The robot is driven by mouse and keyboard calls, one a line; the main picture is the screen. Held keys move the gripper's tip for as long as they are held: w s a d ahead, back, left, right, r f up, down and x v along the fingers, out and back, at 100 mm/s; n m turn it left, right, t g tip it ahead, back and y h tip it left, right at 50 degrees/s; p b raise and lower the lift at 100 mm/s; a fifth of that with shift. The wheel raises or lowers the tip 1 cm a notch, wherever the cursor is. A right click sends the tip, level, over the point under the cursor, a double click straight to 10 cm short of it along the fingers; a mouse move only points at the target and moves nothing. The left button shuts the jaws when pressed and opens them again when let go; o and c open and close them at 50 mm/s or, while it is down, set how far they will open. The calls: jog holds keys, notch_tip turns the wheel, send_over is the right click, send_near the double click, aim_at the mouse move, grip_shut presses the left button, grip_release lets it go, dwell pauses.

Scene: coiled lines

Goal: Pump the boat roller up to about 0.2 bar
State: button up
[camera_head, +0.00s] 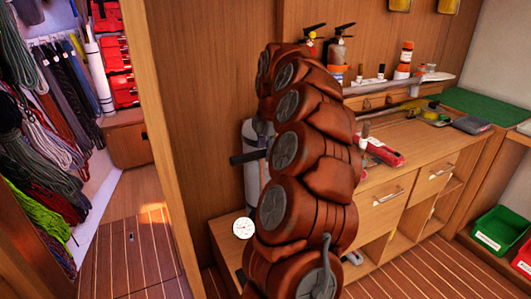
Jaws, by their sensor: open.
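My own arm, brown with grey round joint caps, fills the middle and hides much behind it. My gripper is not seen. A round white dial gauge (243,228) shows just left of the arm, low down. Behind the arm stands a pale grey upright cylinder (251,185), with a dark horizontal bar (248,157) across it. These look like parts of a pump, but most of it is hidden. I cannot make out the boat roller for certain. A red item (383,153) lies on the wooden workbench (420,143) right of the arm; I cannot tell what it is.
Bottles (403,62) and other small things stand along the back of the bench. A green mat (488,104) covers its far right. A green bin (499,231) is at right. Coiled lines (40,145) hang at left. Floor (130,245) is open at lower left.

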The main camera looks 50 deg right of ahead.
notch_tip(320, 180, up, 10)
jog(key=s, duration=0.2)
jog(key=shift+a, duration=0.35)
